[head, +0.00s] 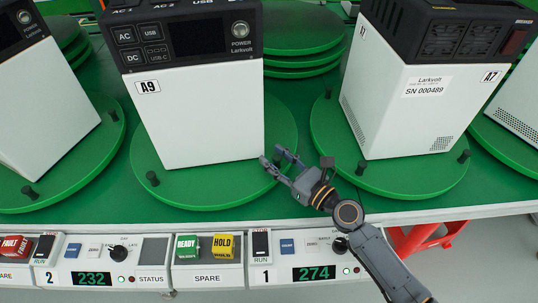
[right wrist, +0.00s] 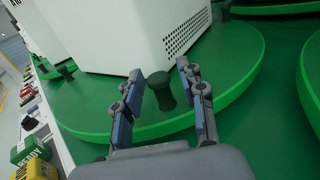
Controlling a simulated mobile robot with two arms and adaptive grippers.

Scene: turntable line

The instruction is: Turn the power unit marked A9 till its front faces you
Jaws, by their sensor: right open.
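The power unit marked A9 (head: 195,110) is a white box with a dark top panel on a green turntable (head: 150,130). Its front, with display and buttons, faces me almost squarely. A black peg (head: 152,178) stands at the turntable's front left. My right gripper (head: 278,160) is at the turntable's front right edge, beside the unit's lower right corner. In the right wrist view, its open fingers (right wrist: 157,92) lie either side of another black peg (right wrist: 160,92); contact cannot be told. The unit's vented side (right wrist: 187,33) shows behind. My left gripper is not in view.
Unit A7 (head: 410,115) stands on the turntable to the right, showing sockets and a serial label. Another unit (head: 50,110) stands at left. A control strip (head: 208,278) with displays and buttons runs along the front edge. Stacked green discs (head: 305,40) lie behind.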

